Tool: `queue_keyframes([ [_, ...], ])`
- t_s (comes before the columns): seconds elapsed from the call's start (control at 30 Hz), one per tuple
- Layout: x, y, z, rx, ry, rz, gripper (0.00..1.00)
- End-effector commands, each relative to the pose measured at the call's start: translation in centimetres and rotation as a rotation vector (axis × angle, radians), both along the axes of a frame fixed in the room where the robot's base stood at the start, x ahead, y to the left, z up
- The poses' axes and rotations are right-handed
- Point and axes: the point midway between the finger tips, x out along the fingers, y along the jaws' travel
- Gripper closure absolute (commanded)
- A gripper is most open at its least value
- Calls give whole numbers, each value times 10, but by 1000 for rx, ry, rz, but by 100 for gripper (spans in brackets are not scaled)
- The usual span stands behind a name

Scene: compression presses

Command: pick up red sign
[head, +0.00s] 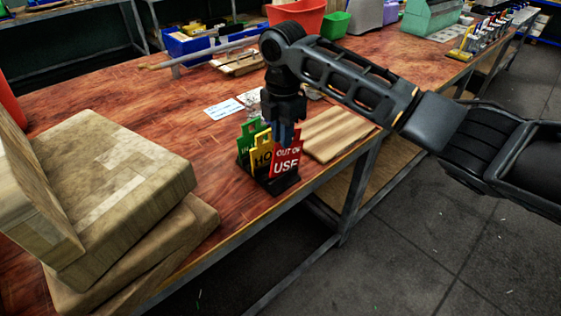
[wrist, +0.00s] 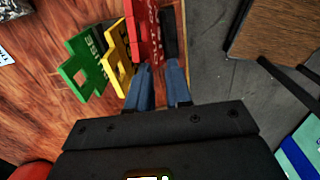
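The red sign (head: 287,161) reads "OUT OF USE" and stands upright in a dark holder (head: 283,187) near the table's front edge. A yellow sign (head: 261,158) and a green sign (head: 247,140) stand to its left in the same holder. My gripper (head: 286,138) points down just above and behind the red sign's top. In the wrist view, the red sign (wrist: 147,35) shows nearly edge-on just past my blue fingertips (wrist: 160,67). The fingers are apart with a gap between them. I cannot tell whether the sign's edge is inside that gap.
Stacked cardboard boxes (head: 125,190) stand on the left of the table. A wooden board (head: 337,134) lies right of the holder. White papers (head: 224,109) lie behind it. Bins, including a blue one (head: 190,44), line the back.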

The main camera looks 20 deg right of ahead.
Motion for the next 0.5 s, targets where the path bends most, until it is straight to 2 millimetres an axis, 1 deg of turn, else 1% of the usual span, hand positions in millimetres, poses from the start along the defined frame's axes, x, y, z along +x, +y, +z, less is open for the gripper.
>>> queue_keyframes([
  [0.03, -4, -2, -18, -7, 14, -9, 62],
  [0.2, -7, 2, -43, -8, 15, -10, 62],
  [0.3, -7, 0, -57, -8, 16, -13, 62],
  [0.4, -7, 1, -63, -7, 13, -12, 62],
  [0.5, -6, 2, -62, -7, 10, -9, 62],
])
